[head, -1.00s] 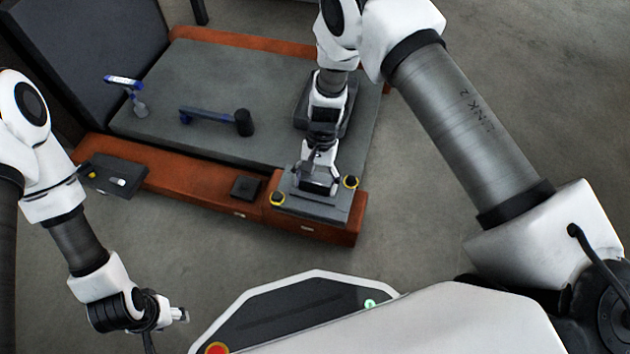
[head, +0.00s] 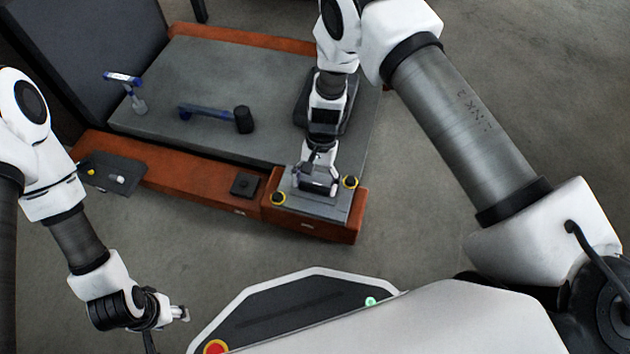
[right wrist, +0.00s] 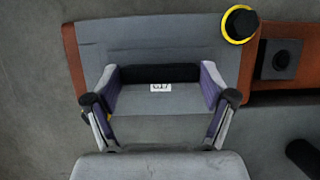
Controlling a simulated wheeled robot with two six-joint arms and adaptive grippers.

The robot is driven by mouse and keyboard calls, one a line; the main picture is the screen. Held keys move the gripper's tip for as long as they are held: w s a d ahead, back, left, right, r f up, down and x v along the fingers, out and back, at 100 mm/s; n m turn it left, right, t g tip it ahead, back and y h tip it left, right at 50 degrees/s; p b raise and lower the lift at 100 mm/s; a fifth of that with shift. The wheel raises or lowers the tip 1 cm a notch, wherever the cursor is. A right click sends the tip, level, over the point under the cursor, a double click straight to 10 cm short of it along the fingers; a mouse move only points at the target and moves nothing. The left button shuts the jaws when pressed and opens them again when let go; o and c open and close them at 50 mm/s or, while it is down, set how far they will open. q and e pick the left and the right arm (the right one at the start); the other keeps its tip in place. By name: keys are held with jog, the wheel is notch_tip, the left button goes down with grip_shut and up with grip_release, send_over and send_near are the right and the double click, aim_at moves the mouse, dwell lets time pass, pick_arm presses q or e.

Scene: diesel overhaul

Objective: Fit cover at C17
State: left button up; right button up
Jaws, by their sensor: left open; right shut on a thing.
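My right gripper (head: 318,186) is low over the grey plate (head: 328,210) at the near right corner of the bench. In the right wrist view its two fingers (right wrist: 160,80) are shut on the ends of a dark bar (right wrist: 150,73), which looks like the grip of the cover. A white label reading C17 (right wrist: 160,87) shows just below the bar. The cover's outline and whether it touches the plate cannot be told. My left gripper (head: 182,314) is open and empty, low at the left, away from the bench.
Black knobs with yellow rings flank the plate, one left (head: 278,198) and one right (head: 350,182). A small dark block (head: 245,185) sits on the orange ledge. A dark tray (head: 125,180) holds small parts.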

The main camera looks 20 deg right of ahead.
dwell(0.4)
jog(key=o, duration=1.3)
jog(key=shift+c, duration=0.2)
